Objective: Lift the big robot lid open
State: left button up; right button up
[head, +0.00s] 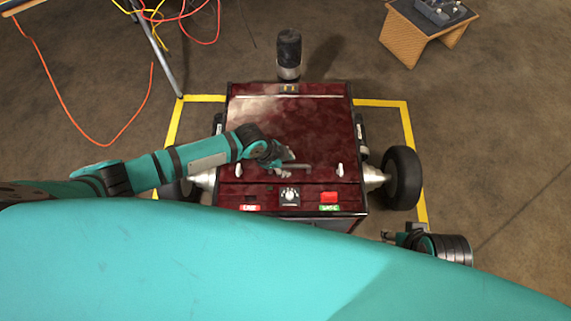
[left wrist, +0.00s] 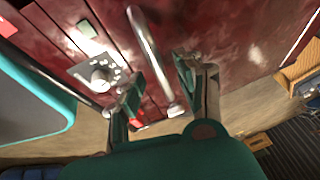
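The big robot's dark red lid (head: 300,125) lies flat and looks closed in the head view. A metal bar handle (head: 299,166) runs across its near part; in the left wrist view the handle (left wrist: 150,45) stands out from the red surface. My left gripper (head: 284,158) is over the left part of the handle. In the left wrist view my left gripper (left wrist: 158,72) is open, with one finger on each side of the bar; I cannot tell whether either touches it. My right gripper (head: 389,235) is low at the right, beside the big robot, its fingers too small to read.
The front panel has a dial (head: 290,195), a red button (head: 328,197) and small labels. A black wheel (head: 402,178) sticks out at the right. A dark cylinder (head: 289,53) stands at the back. Yellow floor tape (head: 409,130) surrounds the big robot. A wooden stand (head: 425,35) is at upper right.

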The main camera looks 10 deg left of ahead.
pick_arm(q)
jog(key=shift+c, duration=0.4)
grip_shut()
